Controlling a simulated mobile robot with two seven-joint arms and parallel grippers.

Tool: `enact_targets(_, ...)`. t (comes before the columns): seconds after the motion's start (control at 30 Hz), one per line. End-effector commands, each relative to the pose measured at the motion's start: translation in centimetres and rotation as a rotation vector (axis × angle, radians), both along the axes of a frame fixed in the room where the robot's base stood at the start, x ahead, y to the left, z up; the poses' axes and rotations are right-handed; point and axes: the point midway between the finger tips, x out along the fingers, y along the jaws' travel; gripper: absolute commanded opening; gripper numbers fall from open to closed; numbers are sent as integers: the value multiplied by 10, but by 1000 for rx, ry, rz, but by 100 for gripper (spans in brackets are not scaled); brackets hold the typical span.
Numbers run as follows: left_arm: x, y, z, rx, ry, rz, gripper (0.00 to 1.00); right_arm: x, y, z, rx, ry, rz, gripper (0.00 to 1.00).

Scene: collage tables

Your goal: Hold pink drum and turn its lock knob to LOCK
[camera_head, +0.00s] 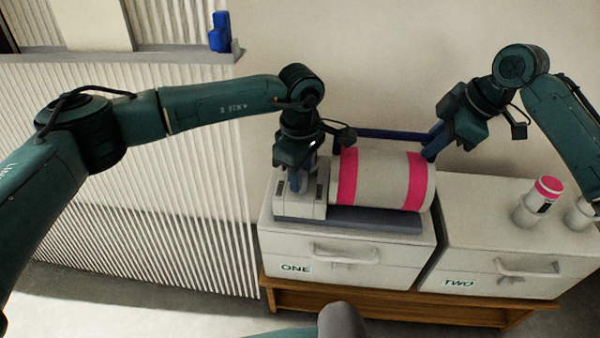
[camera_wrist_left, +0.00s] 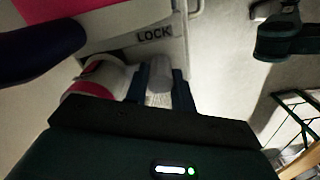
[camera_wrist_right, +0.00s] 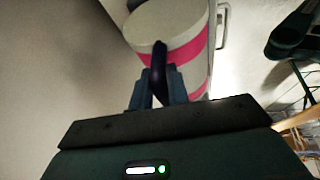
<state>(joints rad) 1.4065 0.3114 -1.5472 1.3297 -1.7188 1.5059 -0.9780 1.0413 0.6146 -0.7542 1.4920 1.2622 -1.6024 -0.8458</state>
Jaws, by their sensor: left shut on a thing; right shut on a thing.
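The drum (camera_head: 382,180), pale with two pink bands, lies on its side on a grey base with a white housing (camera_head: 298,207) at its left end. Its end also shows in the right wrist view (camera_wrist_right: 168,22). My left gripper (camera_head: 298,180) points down onto the housing. In the left wrist view its fingers close on a grey knob (camera_wrist_left: 160,75), beside a LOCK label (camera_wrist_left: 154,34). The knob's exact pointing is unclear. My right gripper (camera_head: 432,150) is at the drum's right end, shut on a dark blue bar (camera_wrist_right: 159,65).
The drum's base sits on a white drawer unit marked ONE (camera_head: 345,250). A unit marked TWO (camera_head: 510,255) stands to its right, carrying a white bottle with a pink cap (camera_head: 538,202). A ribbed panel (camera_head: 150,180) stands left. A blue object (camera_head: 220,32) sits on its ledge.

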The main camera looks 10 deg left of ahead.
Motion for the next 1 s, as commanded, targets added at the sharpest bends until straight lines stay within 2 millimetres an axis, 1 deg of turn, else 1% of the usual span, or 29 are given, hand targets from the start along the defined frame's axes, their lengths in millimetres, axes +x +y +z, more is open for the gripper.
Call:
enact_targets(0.3,1,1,1,0,-2,-56,2,0,-1,0,-3,-2,1,0)
enact_targets(0.67,1,1,1,1,-4,-59,2,0,-1,0,-3,-2,1,0)
enact_targets(0.7,1,1,1,1,-4,-59,27,0,-1,0,-3,-2,1,0)
enact_targets(0.93,1,0,1,1,-1,-58,46,0,-1,0,-3,-2,1,0)
enact_targets(1.0,1,0,1,1,-1,-58,47,0,-1,0,-3,-2,1,0)
